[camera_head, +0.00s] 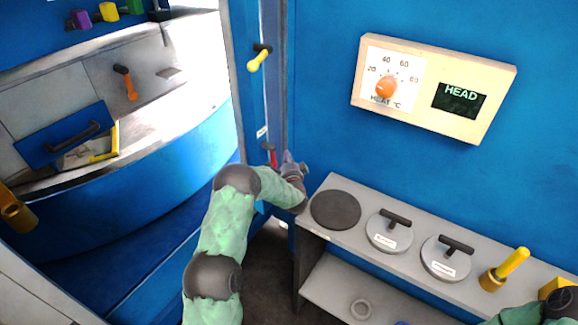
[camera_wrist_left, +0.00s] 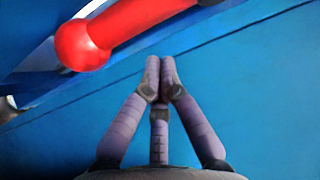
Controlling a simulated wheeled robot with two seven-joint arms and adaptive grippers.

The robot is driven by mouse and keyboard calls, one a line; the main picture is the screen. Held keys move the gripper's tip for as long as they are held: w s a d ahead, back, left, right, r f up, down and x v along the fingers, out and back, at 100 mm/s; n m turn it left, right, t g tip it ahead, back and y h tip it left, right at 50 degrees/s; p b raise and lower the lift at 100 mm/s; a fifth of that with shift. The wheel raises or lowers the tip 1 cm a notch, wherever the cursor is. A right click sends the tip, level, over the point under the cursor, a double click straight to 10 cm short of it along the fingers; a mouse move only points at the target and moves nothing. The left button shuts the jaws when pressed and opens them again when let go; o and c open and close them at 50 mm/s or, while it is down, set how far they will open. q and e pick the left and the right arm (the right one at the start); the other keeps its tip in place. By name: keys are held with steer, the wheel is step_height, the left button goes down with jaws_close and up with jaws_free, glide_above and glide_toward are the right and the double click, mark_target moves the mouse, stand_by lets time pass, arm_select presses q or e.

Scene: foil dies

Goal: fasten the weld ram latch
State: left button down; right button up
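A red-handled lever (camera_head: 273,158) sits low on the edge of the blue upright, beside the narrow gap at the middle of the head view. I see no label naming it as the weld ram latch. In the left wrist view its red handle (camera_wrist_left: 120,28), with a round knob end, crosses the top left. My left gripper (camera_head: 288,157) is just right of it. In the left wrist view its fingertips (camera_wrist_left: 160,72) are together with nothing between them, below and apart from the handle. My right gripper is not seen; only part of my right arm shows at the bottom right.
A yellow-handled lever (camera_head: 259,59) is higher on the same upright. A panel with an orange dial (camera_head: 386,88) hangs on the blue wall. A grey bench (camera_head: 333,188) with lidded dies (camera_head: 388,234) stands at right. An orange-handled lever (camera_head: 128,84) is at left.

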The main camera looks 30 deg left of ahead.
arm_select(q)
steer(key=shift+s+a, duration=0.35)
steer(key=shift+s, duration=0.5)
steer(key=shift+s+a, duration=0.35)
steer(key=shift+s, duration=0.5)
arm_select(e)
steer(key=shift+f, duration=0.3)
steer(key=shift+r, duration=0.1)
arm_select(q)
steer(key=shift+s+g+p, duration=0.2)
steer(key=shift+g+p, duration=0.1)
steer(key=shift+p, duration=0.15)
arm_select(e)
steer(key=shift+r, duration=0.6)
arm_select(q)
steer(key=shift+m, duration=0.3)
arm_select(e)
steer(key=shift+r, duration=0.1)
